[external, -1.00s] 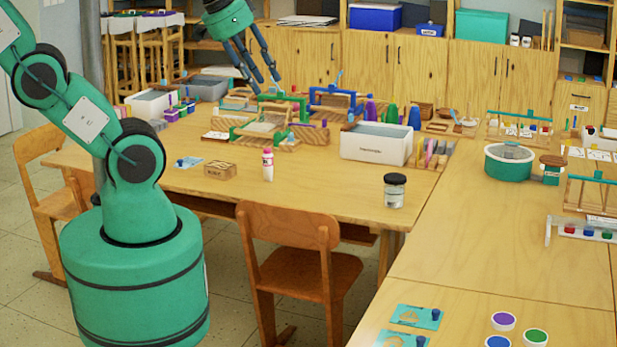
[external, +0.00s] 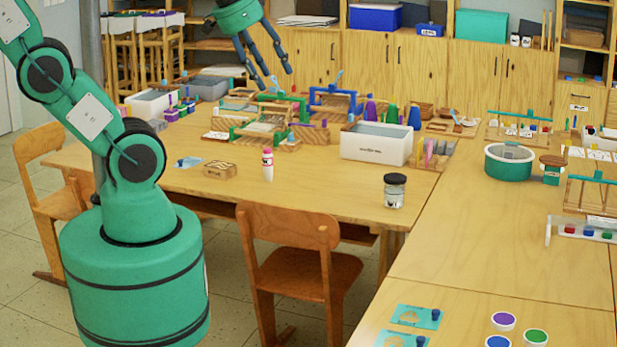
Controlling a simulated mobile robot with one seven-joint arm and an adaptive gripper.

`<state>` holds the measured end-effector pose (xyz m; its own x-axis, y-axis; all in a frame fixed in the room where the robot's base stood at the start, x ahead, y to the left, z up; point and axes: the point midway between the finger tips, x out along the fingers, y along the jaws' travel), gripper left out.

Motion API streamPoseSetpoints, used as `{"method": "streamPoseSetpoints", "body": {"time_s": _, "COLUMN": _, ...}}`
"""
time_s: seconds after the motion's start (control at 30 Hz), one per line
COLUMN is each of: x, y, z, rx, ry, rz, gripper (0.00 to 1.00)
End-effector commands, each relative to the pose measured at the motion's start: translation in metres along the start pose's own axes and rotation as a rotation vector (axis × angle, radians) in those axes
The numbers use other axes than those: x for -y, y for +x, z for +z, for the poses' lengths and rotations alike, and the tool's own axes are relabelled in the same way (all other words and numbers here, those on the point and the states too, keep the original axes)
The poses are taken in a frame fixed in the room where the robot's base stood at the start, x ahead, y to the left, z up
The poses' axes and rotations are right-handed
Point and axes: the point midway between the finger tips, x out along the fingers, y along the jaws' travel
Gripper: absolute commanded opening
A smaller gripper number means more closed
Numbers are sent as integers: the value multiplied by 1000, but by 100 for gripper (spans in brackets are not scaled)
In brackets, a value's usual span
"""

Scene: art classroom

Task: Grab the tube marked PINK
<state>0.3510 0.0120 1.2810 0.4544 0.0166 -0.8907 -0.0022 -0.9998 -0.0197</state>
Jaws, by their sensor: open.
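A small white tube with a pink cap (external: 267,165) stands upright near the front of the wooden table (external: 330,190). It has a label, but the lettering is too small to read. My gripper (external: 277,84) is open and empty, pointing down, high above the back part of the table. It is above and behind the tube in the picture, well apart from it. Nothing hides the tube.
A white bin (external: 376,144) and several small looms (external: 268,120) crowd the table behind. Bare tabletop surrounds the tube's front. A chair (external: 290,250) stands in front.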

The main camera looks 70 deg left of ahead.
Motion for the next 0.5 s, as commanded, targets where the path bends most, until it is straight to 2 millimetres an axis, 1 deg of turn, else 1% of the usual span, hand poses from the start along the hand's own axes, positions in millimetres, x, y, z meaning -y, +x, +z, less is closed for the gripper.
{"method": "streamPoseSetpoints", "body": {"time_s": 0.27, "x": 36, "y": 16, "z": -54, "rx": 55, "ry": 18, "rz": -33, "gripper": 51}}
{"method": "streamPoseSetpoints", "body": {"time_s": 0.5, "x": 78, "y": 39, "z": -100, "rx": 106, "ry": 38, "rz": -55, "gripper": 51}}
